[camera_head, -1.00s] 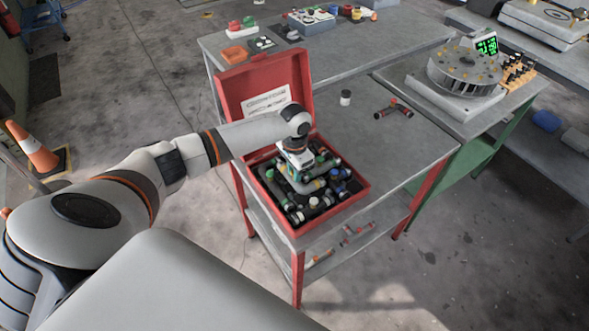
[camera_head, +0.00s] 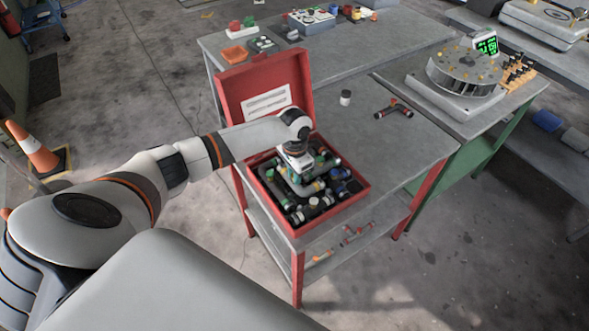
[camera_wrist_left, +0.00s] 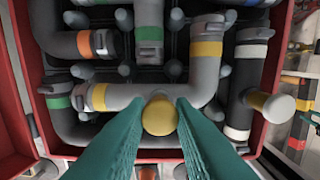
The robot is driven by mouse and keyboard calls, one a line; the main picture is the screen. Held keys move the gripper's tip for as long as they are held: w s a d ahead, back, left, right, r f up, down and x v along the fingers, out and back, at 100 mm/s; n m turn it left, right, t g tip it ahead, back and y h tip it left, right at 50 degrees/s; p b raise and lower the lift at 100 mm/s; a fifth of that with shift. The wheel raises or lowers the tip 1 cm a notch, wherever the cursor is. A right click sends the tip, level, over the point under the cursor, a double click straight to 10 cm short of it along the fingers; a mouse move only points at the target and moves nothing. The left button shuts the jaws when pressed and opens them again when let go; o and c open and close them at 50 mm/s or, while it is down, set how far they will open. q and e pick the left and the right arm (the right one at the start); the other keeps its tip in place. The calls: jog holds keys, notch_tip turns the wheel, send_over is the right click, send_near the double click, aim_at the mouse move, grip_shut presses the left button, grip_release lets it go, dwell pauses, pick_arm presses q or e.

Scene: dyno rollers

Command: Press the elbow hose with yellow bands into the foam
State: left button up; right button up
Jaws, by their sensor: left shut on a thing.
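The grey elbow hose with yellow bands (camera_wrist_left: 205,75) lies across the case in the left wrist view, bent up at its right end. Its yellow bands show near the left end and on the upright leg. My left gripper (camera_wrist_left: 160,112) is shut on the hose's round yellow knob, one green finger on each side. In the head view my left gripper (camera_head: 297,176) reaches down inside the open red case (camera_head: 336,210). Dark foam (camera_wrist_left: 148,73) with pegs shows between the hoses. How deep the hose sits is hard to tell. My right gripper is out of view.
Other hoses crowd the case: one with an orange band (camera_wrist_left: 85,43), one with green bands (camera_wrist_left: 60,103), and a black one with white bands (camera_wrist_left: 245,85). The raised lid (camera_head: 262,85) stands behind. A red-ended hose (camera_head: 393,108) and a small jar (camera_head: 346,97) lie on the table.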

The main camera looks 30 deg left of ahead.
pick_arm(q)
jog(key=shift+f, duration=0.5)
jog(key=o, duration=1)
